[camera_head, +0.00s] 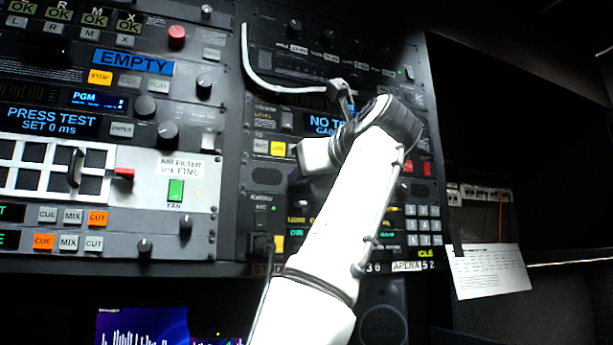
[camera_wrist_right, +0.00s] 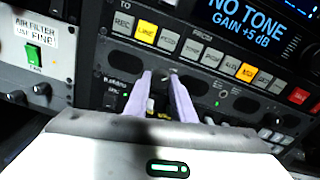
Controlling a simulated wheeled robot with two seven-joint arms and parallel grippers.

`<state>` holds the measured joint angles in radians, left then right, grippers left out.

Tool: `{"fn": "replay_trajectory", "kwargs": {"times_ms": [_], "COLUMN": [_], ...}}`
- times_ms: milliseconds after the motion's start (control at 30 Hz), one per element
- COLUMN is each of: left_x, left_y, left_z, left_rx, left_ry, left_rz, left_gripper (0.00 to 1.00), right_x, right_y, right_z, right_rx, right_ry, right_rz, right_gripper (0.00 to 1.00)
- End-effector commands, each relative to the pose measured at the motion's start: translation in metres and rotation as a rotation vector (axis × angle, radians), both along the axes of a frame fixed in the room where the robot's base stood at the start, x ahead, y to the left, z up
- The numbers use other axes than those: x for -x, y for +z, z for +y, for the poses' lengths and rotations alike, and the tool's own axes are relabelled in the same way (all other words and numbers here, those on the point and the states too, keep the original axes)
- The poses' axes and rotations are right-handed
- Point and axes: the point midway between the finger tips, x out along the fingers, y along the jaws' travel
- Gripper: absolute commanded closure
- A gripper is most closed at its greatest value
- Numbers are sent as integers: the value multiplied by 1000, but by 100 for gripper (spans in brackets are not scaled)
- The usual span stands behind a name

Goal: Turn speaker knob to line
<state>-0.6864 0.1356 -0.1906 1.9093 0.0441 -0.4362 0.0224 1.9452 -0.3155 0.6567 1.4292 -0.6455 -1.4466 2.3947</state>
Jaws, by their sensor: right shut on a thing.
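In the right wrist view, my right gripper (camera_wrist_right: 163,76) reaches the dark rack panel below a row of square buttons. Its two pale fingers are closed about a small knob (camera_wrist_right: 167,75), which lies between two dark oval grilles. The fingers cover most of this knob, so its pointer and any line mark beside it cannot be read. In the head view, my white right arm (camera_head: 345,215) crosses in front of this panel and hides the fingers and the knob. My left gripper is not in view.
A display (camera_wrist_right: 245,22) above the knob reads NO TONE, GAIN +5 dB. Lit yellow button (camera_wrist_right: 146,31) and orange button (camera_wrist_right: 246,72) sit close by. A white cable (camera_head: 262,75) curves over the panel. A paper sheet (camera_head: 487,270) hangs at the right.

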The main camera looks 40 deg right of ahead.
Motion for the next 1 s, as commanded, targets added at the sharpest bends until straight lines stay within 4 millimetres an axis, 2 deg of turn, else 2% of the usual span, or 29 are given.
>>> {"fn": "replay_trajectory", "kwargs": {"times_ms": [33,367,400,500,833,1000], "left_x": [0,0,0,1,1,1], "left_y": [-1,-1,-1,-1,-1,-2], "left_z": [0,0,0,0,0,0], "left_rx": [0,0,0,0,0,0], "left_ry": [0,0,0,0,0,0], "left_rz": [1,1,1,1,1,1], "left_gripper": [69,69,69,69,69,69], "right_x": [-1,-2,-2,-1,0,0], "right_y": [-4,-5,-5,-4,0,17], "right_z": [0,0,0,0,0,0], "right_rx": [-6,-6,-7,-5,-3,-1], "right_ry": [3,3,3,2,1,1], "right_rz": [11,11,12,10,3,1], "right_gripper": [100,100,74,59,59,59]}}
